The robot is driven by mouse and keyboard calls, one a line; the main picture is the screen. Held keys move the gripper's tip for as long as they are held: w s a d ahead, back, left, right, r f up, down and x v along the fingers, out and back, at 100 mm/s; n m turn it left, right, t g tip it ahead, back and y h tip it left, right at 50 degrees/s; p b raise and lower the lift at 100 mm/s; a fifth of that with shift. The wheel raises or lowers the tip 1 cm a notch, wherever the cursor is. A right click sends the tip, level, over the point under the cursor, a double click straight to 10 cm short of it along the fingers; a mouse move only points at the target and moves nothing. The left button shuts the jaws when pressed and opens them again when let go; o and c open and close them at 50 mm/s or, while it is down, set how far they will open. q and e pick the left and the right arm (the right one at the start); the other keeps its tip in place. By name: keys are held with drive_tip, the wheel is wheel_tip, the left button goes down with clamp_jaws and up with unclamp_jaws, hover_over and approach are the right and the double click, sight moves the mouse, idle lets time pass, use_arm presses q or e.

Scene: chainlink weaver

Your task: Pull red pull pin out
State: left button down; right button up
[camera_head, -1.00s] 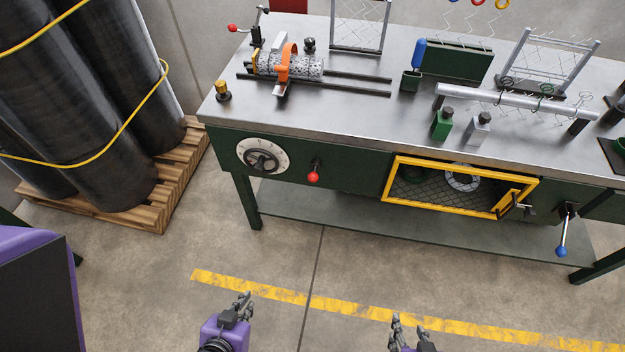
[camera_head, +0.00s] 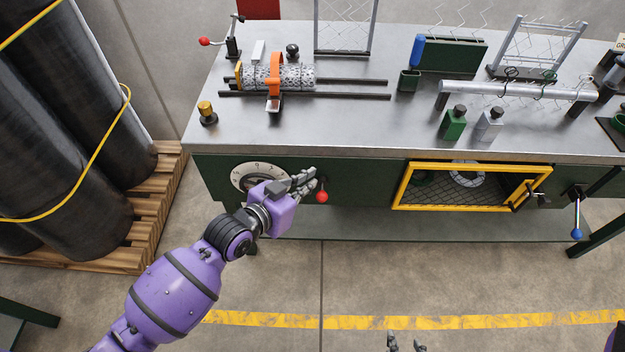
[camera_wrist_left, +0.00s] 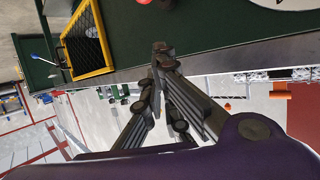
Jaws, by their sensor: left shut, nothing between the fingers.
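The red pull pin (camera_head: 322,197) is a red ball on a dark stem on the green front panel of the bench, right of the dial. It is still in the panel. My left gripper (camera_head: 316,178) is just above and left of the red ball, shut with nothing in it. I cannot tell whether its fingertips touch the stem. In the left wrist view its fingers (camera_wrist_left: 163,53) are close to the green panel; a small red piece at the top edge may be the pin. Only the fingertips of my right gripper (camera_head: 406,344) show, apart, at the bottom edge.
A white dial (camera_head: 244,176) is beside my left wrist. A yellow-framed mesh door (camera_head: 402,186) and a blue-tipped lever (camera_head: 577,220) are farther right on the bench front. Black rolls on a pallet (camera_head: 150,220) stand at left. The floor in front is free.

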use_arm(q)
hover_over(324, 194)
drive_tip(key=w+d, duration=0.2)
drive_tip(key=w, duration=0.1)
drive_tip(key=f, duration=0.3)
drive_tip(key=shift+s+f, duration=0.2)
drive_tip(key=shift+f, duration=0.15)
drive_tip(key=shift+s+a+f, duration=0.7)
drive_tip(key=shift+s+f, duration=0.1)
drive_tip(key=shift+f, duration=0.2)
drive_tip(key=shift+s+a+f, duration=0.25)
drive_tip(key=shift+s+f, duration=0.1)
drive_tip(key=shift+f, duration=0.05)
use_arm(e)
drive_tip(key=shift+s+f, duration=0.15)
drive_tip(key=shift+s, duration=0.1)
use_arm(q)
drive_tip(key=shift+s, duration=0.1)
